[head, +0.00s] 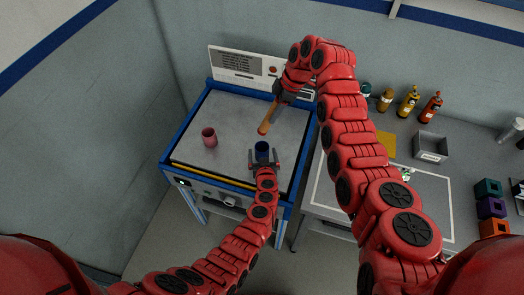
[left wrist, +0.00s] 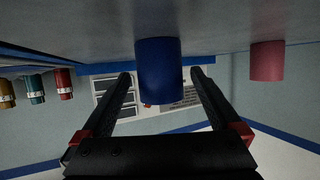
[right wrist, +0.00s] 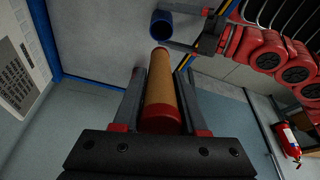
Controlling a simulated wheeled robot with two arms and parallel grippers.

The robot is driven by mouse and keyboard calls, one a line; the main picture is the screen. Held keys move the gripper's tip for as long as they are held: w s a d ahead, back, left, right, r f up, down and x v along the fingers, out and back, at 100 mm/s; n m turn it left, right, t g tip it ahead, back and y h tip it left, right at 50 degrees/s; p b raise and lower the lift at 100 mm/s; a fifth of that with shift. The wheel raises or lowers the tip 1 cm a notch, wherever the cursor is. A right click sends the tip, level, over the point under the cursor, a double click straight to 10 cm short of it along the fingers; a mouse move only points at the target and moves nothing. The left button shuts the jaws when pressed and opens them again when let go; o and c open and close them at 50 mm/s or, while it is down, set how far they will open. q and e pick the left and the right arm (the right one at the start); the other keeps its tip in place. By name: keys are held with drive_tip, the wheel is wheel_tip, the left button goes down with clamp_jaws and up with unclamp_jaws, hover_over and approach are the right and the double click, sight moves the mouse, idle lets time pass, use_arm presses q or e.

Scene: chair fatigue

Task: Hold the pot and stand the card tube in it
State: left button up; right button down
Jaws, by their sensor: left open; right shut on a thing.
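A blue pot (head: 262,149) stands on the grey top of the blue-framed bench. My left gripper (head: 264,163) is open, with its fingers on either side of the pot. In the left wrist view the pot (left wrist: 159,70) sits between the two fingers (left wrist: 158,85), with gaps showing on both sides. My right gripper (head: 285,92) is shut on a brown card tube (head: 268,117) with a red end. The tube is tilted, its free end above the bench behind the pot. In the right wrist view the tube (right wrist: 161,85) points toward the open-topped pot (right wrist: 162,24).
A pink pot (head: 209,137) stands to the left on the bench. A white panel (head: 236,65) rises at the bench's back. The grey counter on the right holds several bottles (head: 409,100), a grey bin (head: 430,146) and coloured blocks (head: 490,207).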

sight(261, 147)
use_arm(q)
drive_tip(key=shift+w+f, duration=0.2)
drive_tip(key=shift+w, duration=0.2)
drive_tip(key=shift+w+a+f, duration=0.1)
drive_tip(key=shift+w+f, duration=0.1)
drive_tip(key=shift+w, duration=0.35)
drive_tip(key=shift+c, duration=0.4)
drive_tip(key=c, duration=1.3)
drive_tip(key=shift+c, duration=0.2)
use_arm(e)
wheel_tip(261, 147, down, 10)
drive_tip(key=shift+c, duration=1.8)
unclamp_jaws()
drive_tip(key=shift+r, duration=0.1)
